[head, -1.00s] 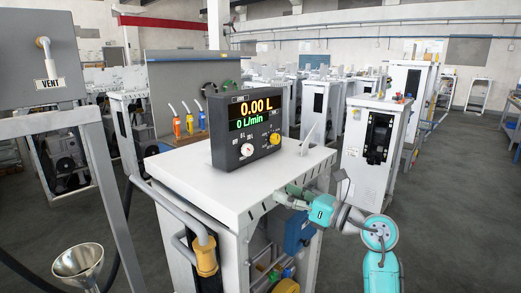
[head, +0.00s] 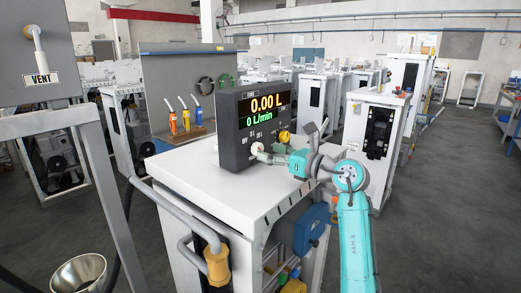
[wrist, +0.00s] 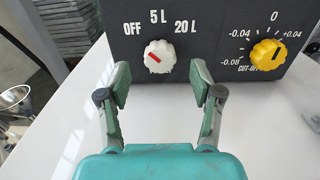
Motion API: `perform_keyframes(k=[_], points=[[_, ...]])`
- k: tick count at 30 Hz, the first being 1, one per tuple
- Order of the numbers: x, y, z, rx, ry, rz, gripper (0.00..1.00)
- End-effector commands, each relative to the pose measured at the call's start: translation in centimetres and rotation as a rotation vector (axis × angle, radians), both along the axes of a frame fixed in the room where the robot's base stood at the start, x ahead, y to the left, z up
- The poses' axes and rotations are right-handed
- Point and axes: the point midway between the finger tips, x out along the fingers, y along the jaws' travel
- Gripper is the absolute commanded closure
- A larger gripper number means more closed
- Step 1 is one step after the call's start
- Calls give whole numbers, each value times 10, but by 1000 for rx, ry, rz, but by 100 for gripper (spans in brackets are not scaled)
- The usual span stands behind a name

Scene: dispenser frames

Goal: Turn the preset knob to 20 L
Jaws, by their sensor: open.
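The preset knob (wrist: 159,57) is white with a red pointer mark, on the dark front panel of the meter box (wrist: 215,25). Its labels read OFF, 5 L and 20 L. The red mark points up and left, toward OFF. In the head view the knob (head: 257,148) sits low on the box (head: 236,150), whose display reads 0.00 L and 0 L/min. My gripper (wrist: 162,78) is open, with one finger to each side of the knob in the wrist view. I see no contact. In the head view my gripper (head: 271,158) is close in front of the knob.
A yellow CUT-OFF knob (wrist: 268,54) is to the right on the same panel. The box stands on a white cabinet top (head: 200,174), mostly bare. A metal funnel (head: 79,272) is at the lower left. A grey panel labelled VENT (head: 35,55) stands at the left.

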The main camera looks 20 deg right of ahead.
Motion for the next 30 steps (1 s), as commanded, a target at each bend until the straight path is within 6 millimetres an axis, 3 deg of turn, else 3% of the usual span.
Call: perform_keyframes(k=[9,20,27,30], points=[[30,22,0,1,0,0,35],[33,24,0,1,-1,0,35],[33,24,0,1,0,0,92],[33,24,0,1,0,0,95]])
